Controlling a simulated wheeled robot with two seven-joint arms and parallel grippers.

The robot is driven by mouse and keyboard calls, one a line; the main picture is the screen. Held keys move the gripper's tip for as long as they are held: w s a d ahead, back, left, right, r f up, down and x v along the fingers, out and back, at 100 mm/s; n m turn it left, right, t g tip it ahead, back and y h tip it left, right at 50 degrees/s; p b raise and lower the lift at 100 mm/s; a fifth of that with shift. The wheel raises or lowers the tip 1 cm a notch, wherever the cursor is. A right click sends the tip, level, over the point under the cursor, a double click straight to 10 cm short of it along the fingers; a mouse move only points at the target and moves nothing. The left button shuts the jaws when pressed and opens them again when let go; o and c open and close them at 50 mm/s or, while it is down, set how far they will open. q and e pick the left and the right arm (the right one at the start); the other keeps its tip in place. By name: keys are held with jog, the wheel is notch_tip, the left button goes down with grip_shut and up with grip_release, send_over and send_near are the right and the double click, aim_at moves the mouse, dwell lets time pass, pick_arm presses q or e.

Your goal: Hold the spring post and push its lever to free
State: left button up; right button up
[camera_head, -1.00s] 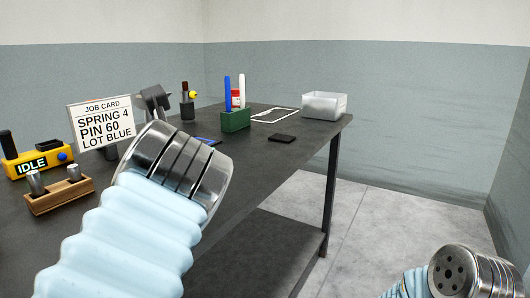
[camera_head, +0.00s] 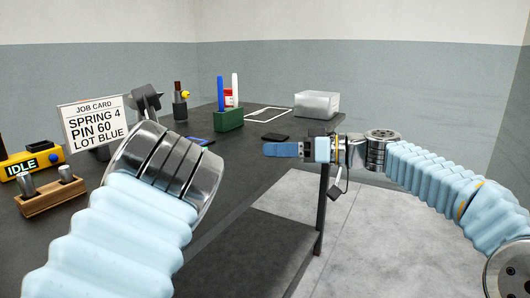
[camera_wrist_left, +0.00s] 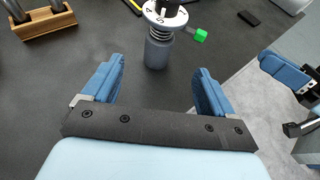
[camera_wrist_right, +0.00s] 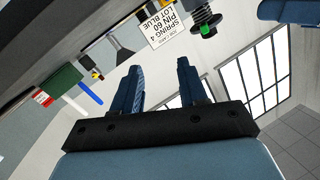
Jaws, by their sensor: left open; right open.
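The spring post shows in the left wrist view as a grey cylinder (camera_wrist_left: 158,52) with a coil spring, a white numbered disc (camera_wrist_left: 165,14) on top and a green-tipped lever (camera_wrist_left: 200,35) pointing right. My left gripper (camera_wrist_left: 161,68) is open and empty, with the post just beyond its fingertips, between their lines. In the head view my left arm hides the post and the left fingers. My right gripper (camera_head: 280,150) is open and empty at the table's right edge, fingers pointing left. The green lever tip (camera_wrist_right: 210,22) also shows at the top of the right wrist view.
A dark flat block (camera_head: 275,137) lies near the right gripper.

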pick_arm(q)
jog(key=x, duration=1.3)
jog(key=shift+w+a+f, duration=0.1)
jog(key=shift+w+f, duration=0.1)
jog(key=shift+w, duration=0.15)
pick_arm(e)
jog(key=s+a+n+g, duration=0.1)
jog(key=n, duration=0.1)
jog(key=s+a+r+n+g+y, duration=0.1)
jog(key=s, duration=0.1)
jog(key=s+a+n+g, duration=0.1)
jog(key=n, duration=0.1)
jog(key=shift+s+a+r+n+g, duration=0.1)
jog(key=shift+s+r+n+g, duration=0.1)
jog(key=shift+n+g, duration=0.15)
pick_arm(q)
jog(key=c, duration=1.5)
